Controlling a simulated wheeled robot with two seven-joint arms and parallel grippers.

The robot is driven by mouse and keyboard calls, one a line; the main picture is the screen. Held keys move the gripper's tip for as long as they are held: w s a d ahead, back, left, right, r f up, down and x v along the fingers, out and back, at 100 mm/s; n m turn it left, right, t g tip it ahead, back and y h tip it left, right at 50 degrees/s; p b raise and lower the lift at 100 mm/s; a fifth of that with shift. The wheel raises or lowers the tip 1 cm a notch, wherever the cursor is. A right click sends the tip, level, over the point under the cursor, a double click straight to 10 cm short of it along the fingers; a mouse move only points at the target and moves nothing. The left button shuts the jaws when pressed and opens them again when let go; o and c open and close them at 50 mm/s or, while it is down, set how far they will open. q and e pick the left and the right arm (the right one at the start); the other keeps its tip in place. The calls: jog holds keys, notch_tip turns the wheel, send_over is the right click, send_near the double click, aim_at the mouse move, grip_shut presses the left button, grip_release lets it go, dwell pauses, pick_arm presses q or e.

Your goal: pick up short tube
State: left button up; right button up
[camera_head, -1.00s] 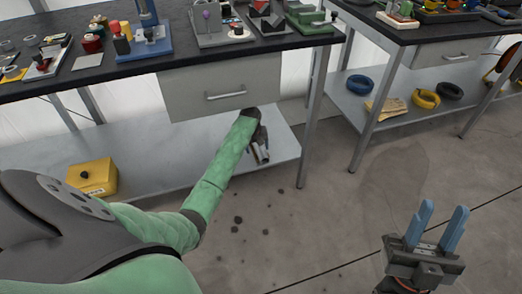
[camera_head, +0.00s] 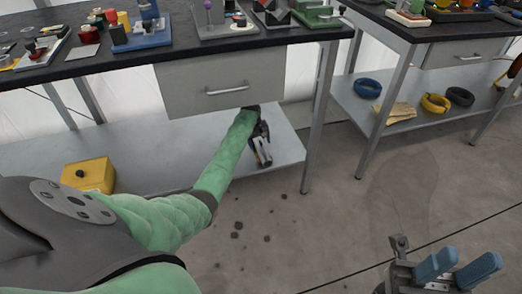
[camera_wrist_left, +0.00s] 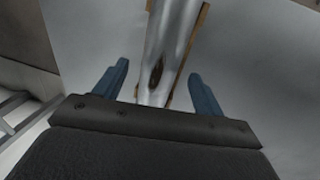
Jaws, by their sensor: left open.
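A silver metal tube (camera_wrist_left: 170,40) runs down the middle of the left wrist view, with a dark opening in its near part. My left gripper (camera_wrist_left: 159,72) is open, with one blue finger on each side of the tube and a gap to both. In the head view, my left gripper (camera_head: 264,158) is low at the lower shelf's right part, under the drawer; the tube is hard to make out there. My right gripper (camera_head: 458,266) is open and empty at the lower right, above the floor.
The tube lies over a grey shelf (camera_head: 150,150) below a black-topped bench with a drawer (camera_head: 205,86). A yellow box (camera_head: 90,176) stands on the shelf's left. A bench leg (camera_head: 320,115) is right of my left gripper. Brownish edging (camera_wrist_left: 195,50) shows beside the tube.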

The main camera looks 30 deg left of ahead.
pick_arm(q)
notch_tip(320, 180, down, 2)
jog(key=shift+w+d+f, duration=0.15)
jog(key=shift+f, duration=0.1)
jog(key=c, duration=1.1)
jog(key=shift+c, duration=1.1)
jog(key=shift+r, duration=0.15)
